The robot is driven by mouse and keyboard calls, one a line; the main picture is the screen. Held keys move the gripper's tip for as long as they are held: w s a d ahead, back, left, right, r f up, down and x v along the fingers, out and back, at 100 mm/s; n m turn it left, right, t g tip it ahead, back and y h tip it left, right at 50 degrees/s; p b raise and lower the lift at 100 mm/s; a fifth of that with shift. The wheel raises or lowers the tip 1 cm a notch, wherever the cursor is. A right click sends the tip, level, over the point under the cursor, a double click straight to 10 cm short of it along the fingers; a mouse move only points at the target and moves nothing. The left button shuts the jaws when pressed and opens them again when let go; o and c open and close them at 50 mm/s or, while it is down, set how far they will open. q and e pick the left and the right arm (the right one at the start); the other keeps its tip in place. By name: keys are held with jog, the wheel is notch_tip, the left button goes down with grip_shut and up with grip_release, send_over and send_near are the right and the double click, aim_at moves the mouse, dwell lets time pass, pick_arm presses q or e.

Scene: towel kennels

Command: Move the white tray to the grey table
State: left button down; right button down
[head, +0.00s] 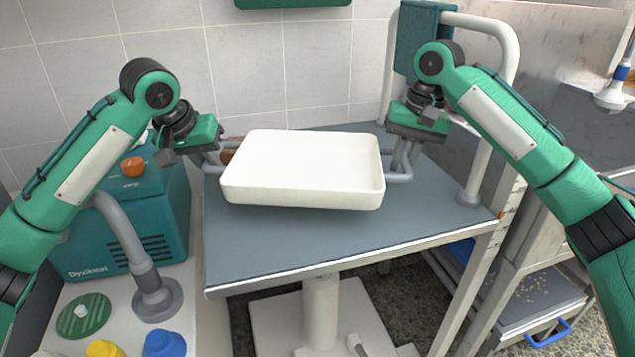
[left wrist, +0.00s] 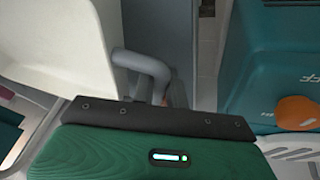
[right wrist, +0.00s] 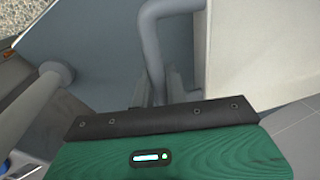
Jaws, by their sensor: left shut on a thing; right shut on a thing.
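The white tray (head: 303,168) is empty and roughly level over the grey table (head: 290,248). A shadow lies under its front edge; I cannot tell for sure whether it hovers just above the top or touches it. My left gripper (head: 213,148) is shut on the grey handle at the tray's left end. My right gripper (head: 401,148) is shut on the grey handle at its right end. The tray's side also shows in the left wrist view (left wrist: 62,42) and the right wrist view (right wrist: 250,55). The fingertips are largely hidden in the wrist views.
A teal machine (head: 130,222) with an orange knob stands left of the table, beside a curved grey pipe (head: 135,250). A white tubular frame (head: 485,150) rises at the table's right. A brown thing (head: 227,156) is partly hidden behind the tray. The table's front is clear.

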aim_at(217, 199)
pick_arm(q)
jog(key=shift+f, duration=0.3)
pick_arm(e)
jog(key=shift+f, duration=0.3)
